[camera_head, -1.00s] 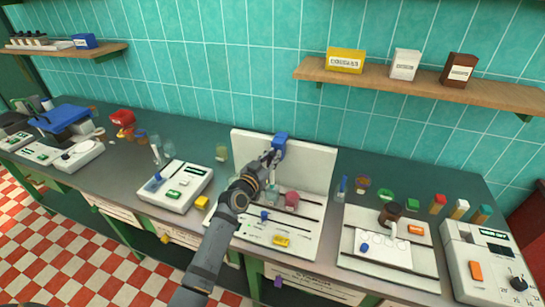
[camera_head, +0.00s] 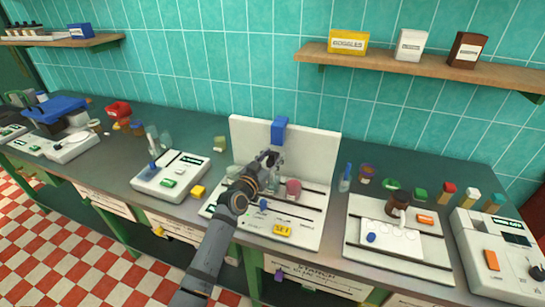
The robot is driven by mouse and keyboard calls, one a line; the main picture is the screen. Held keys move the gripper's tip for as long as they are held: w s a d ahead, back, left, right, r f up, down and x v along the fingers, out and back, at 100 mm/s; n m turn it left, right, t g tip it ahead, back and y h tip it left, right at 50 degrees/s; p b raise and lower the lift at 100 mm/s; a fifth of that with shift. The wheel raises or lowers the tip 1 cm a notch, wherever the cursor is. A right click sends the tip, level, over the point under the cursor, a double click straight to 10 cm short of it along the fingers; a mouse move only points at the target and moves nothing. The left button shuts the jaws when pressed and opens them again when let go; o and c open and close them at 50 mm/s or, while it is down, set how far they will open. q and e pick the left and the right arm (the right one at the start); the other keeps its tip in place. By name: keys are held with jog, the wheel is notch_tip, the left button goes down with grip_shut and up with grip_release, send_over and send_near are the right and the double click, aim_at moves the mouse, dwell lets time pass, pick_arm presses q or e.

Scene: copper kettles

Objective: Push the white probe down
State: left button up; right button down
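I cannot pick out a white probe with certainty. A pale upright piece (camera_head: 153,139) stands at the back of the white meter (camera_head: 172,178) left of centre. At the centre is a white stand with an upright back panel (camera_head: 252,140) and a flat base (camera_head: 305,232). A blue block (camera_head: 279,130) sits high on the panel. My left gripper (camera_head: 269,158) is in front of the panel, below and slightly left of the block, apart from it. Its fingers are too small to tell open from shut. My arm hides part of the base. My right gripper is not in view.
A pink jar (camera_head: 293,188) stands on the base, close right of my gripper. A yellow block (camera_head: 282,230) lies near its front. A white tray (camera_head: 390,240) is to the right. A wooden shelf (camera_head: 420,67) with boxes hangs above right.

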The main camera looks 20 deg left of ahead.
pick_arm(q)
jog(key=shift+s+f, duration=0.1)
jog(key=shift+f, duration=0.15)
jog(key=shift+s+f, duration=0.1)
jog(key=shift+s, duration=0.15)
jog(key=s+a, duration=0.2)
jog(key=s, duration=0.9)
jog(key=shift+r, duration=0.35)
jog(key=shift+a, duration=0.1)
